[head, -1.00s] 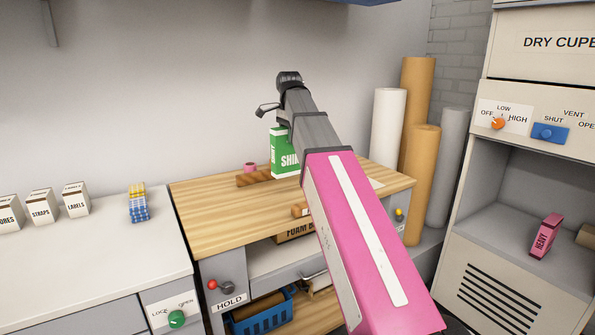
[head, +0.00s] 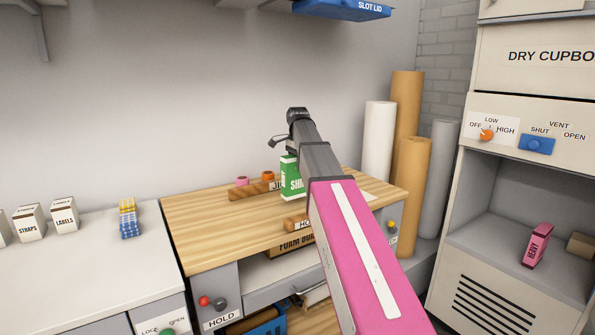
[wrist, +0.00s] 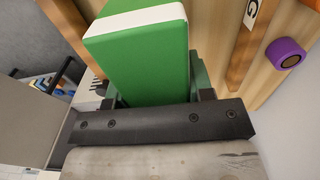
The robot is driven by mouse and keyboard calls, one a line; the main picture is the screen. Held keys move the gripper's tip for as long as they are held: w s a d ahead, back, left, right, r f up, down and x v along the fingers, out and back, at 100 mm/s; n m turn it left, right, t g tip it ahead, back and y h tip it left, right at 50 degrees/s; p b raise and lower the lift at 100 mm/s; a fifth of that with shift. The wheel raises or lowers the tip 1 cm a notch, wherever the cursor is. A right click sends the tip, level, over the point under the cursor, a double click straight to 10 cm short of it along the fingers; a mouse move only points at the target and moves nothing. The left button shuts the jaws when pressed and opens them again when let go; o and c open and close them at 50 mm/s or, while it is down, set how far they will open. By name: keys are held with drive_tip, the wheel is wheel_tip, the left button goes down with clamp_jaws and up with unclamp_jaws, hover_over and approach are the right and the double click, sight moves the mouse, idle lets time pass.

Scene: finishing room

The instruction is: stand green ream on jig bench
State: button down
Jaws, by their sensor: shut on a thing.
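A purple ring (wrist: 287,54) shows in the wrist view. Tall rolls (head: 378,145) stand behind right. The bench's left front is clear. A blue slot-lid box (head: 345,10) hangs above.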

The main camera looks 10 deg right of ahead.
drive_tip(key=shift+f, duration=1.45)
drive_tip(key=c, duration=0.5)
unclamp_jaws()
drive_tip(key=shift+f, duration=0.15)
wheel_tip(320, 180, up, 12)
drive_tip(key=shift+r, duration=0.2)
